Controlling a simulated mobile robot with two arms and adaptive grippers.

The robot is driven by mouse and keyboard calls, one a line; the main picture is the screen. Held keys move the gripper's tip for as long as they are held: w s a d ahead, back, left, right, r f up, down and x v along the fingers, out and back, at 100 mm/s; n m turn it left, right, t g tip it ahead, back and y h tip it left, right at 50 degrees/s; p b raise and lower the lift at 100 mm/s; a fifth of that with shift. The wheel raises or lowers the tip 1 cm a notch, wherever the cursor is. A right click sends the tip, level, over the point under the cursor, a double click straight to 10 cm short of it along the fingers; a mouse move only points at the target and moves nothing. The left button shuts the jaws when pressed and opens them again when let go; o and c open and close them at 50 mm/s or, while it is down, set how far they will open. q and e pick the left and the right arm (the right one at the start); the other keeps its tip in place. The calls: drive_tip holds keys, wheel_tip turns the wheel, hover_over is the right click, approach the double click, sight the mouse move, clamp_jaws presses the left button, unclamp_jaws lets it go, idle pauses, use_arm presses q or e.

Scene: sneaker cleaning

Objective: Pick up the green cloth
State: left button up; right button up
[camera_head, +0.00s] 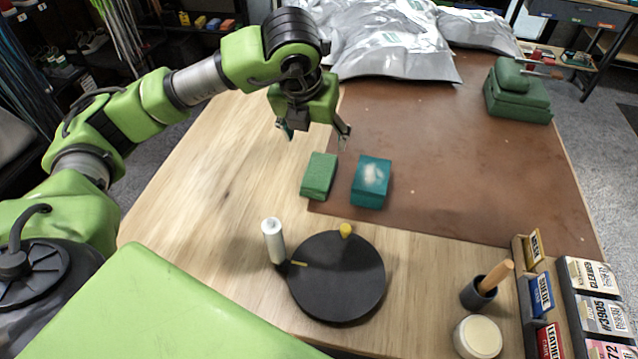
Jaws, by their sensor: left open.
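A small green folded block (319,175), which may be the green cloth, lies at the left edge of the brown mat (470,180). A teal block (371,183) with a whitish patch on top sits just right of it. A darker green stacked item (518,92) sits at the mat's far right; I cannot tell whether it is cloth. My left gripper (314,136) is open and empty, its fingers pointing down, above and a little behind the green block, apart from it. My right gripper is not in view.
Silver bags (395,45) lie at the back. A brush cup (479,293), a cream round tin (478,337) and labelled boxes (590,277) are front right. The mat's middle is clear.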

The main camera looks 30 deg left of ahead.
use_arm(q)
wheel_tip(320, 180, down, 3)
drive_tip(key=b, duration=0.2)
drive_tip(key=p, duration=0.2)
hover_over(319, 171)
drive_tip(key=s+d, duration=0.1)
drive_tip(key=s, duration=0.1)
wheel_tip(319, 171, down, 7)
drive_tip(key=shift+f, duration=0.15)
drive_tip(key=p+x, duration=0.2)
drive_tip(key=x, duration=0.3)
drive_tip(key=shift+s+a+f+p, duration=0.2)
drive_tip(key=shift+a+p, duration=0.1)
drive_tip(key=shift+p, duration=0.1)
drive_tip(key=shift+w+f, duration=0.15)
drive_tip(key=shift+f, duration=0.05)
drive_tip(key=c, duration=1.2)
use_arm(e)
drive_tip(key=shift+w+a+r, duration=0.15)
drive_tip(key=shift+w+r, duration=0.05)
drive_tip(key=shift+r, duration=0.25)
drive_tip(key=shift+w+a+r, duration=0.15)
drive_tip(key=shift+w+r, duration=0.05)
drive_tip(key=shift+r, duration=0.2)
